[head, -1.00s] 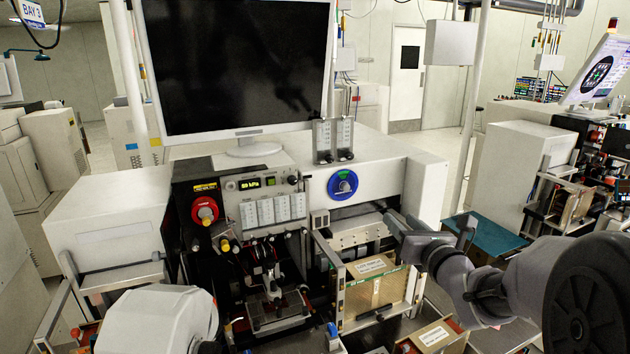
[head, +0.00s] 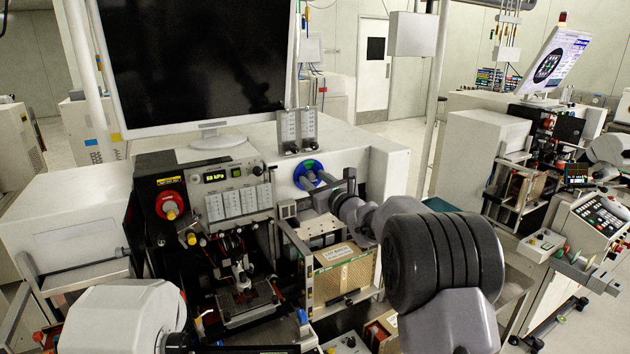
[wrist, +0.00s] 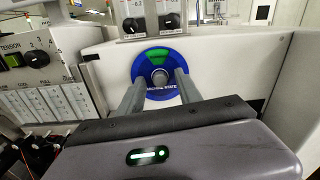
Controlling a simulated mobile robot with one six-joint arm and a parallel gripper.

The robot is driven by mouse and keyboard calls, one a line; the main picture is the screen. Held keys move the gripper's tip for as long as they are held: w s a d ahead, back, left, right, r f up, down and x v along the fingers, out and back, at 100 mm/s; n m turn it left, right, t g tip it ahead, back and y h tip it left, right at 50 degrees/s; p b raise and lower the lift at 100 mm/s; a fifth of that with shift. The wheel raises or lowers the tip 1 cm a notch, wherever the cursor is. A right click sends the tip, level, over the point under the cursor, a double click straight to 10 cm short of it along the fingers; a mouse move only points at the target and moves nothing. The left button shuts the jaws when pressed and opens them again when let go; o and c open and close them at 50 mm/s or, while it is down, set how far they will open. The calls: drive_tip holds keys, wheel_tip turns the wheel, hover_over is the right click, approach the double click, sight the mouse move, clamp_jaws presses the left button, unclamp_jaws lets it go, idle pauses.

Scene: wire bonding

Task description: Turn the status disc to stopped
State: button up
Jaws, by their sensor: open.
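The status disc (head: 310,166) is a round blue dial with a green sector at its top and a grey centre knob. It is mounted on the white front panel of the machine. In the wrist view the disc (wrist: 158,68) faces me, with "MACHINE STATE" lettering below the knob. My gripper (head: 317,182) is open, its fingers pointing at the disc. In the wrist view the fingers of my gripper (wrist: 157,80) reach up to either side of the knob (wrist: 159,77). I cannot tell whether they touch it. The fingers partly hide the disc's lower sides.
A panel with a red knob (head: 169,205) and a pressure display (head: 215,176) is left of the disc. A large dark monitor (head: 196,62) is behind. A boxed magazine (head: 343,273) sits below my arm.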

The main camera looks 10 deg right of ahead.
clamp_jaws()
drive_tip(key=shift+f+b, duration=0.1)
drive_tip(key=shift+b, duration=0.2)
